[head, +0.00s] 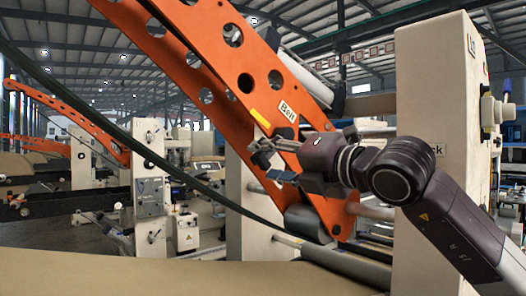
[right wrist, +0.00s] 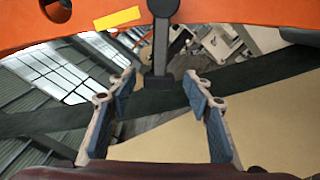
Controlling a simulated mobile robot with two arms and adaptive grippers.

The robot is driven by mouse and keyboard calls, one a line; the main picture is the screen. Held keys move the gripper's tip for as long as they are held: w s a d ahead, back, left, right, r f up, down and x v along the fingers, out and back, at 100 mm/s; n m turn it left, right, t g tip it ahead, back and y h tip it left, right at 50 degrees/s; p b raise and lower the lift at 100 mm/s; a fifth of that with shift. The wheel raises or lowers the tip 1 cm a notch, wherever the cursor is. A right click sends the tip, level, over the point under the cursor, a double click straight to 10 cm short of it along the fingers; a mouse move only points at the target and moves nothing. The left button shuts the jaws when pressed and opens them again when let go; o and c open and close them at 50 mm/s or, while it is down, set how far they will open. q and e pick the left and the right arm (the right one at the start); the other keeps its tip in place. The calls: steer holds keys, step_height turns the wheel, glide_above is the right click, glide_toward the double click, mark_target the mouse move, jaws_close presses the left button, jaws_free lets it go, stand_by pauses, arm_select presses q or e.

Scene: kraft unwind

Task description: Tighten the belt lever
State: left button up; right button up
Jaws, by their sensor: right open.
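The belt lever (right wrist: 161,45) is a dark bar hanging from a round pivot on the orange arm in the right wrist view. Its lower end lies between the fingertips of my right gripper (right wrist: 160,90), with visible space on both sides. In the head view the right gripper (head: 264,162) is in front of the orange arm (head: 205,75), just below the "Belt" label (head: 287,111). It is open and empty. The lever is hard to make out there, close to the fingers. My left gripper is not in view.
A dark belt (head: 130,138) runs diagonally down to a roller (head: 307,222) at the arm's foot. Brown kraft paper (head: 150,275) spreads across the bottom. More machines stand at the back left.

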steer(key=shift+p+x, duration=0.3)
steer(key=shift+x, duration=0.65)
steer(key=shift+c, duration=0.4)
jaws_close()
